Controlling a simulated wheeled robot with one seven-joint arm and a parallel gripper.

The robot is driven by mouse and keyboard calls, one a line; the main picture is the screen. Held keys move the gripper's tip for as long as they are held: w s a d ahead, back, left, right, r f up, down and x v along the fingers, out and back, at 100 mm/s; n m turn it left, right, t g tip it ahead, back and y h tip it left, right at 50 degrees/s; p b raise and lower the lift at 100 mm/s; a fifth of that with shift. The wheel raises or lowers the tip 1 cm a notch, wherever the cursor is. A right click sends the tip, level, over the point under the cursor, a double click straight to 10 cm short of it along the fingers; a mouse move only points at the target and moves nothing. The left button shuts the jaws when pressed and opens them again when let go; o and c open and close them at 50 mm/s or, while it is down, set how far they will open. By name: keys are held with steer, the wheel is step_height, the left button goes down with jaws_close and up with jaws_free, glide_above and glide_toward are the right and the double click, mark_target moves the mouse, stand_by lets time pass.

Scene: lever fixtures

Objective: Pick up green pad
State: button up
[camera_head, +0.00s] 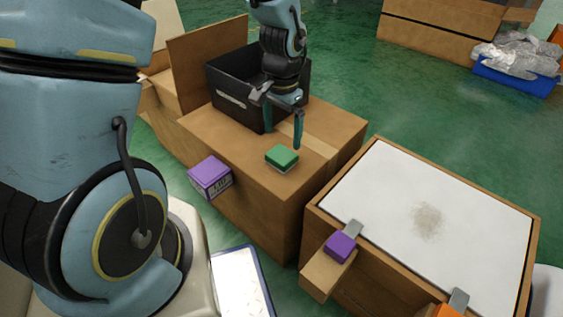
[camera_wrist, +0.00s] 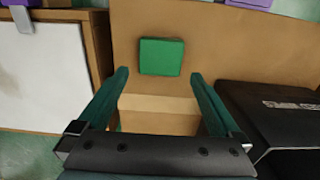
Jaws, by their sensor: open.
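The green pad (camera_head: 281,157) lies on top of the brown cardboard box (camera_head: 225,137), near its front edge. It has a green top and a pale lower layer. My gripper (camera_head: 283,147) is open and empty above the box, just behind the pad in the head view. In the wrist view the pad (camera_wrist: 161,57) appears ahead of and between the two teal fingertips of my gripper (camera_wrist: 158,76), apart from both. Nothing covers the pad's top.
A black bin (camera_head: 230,92) stands on the box behind my gripper. A purple block (camera_head: 210,175) is at the box's front left side. A white-topped wooden box (camera_head: 400,190) with a purple block (camera_head: 340,247) on its edge stands to the right.

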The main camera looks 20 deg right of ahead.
mark_target(281, 154)
step_height(281, 154, down, 8)
steer(key=b, duration=0.2)
steer(key=shift+a+r+b, duration=0.1)
steer(key=shift+a+b, duration=0.05)
steer(key=shift+b, duration=0.15)
steer(key=c, duration=1.1)
steer(key=shift+o, duration=0.2)
steer(key=shift+r, duration=0.1)
step_height(281, 154, up, 10)
steer(key=p, duration=0.3)
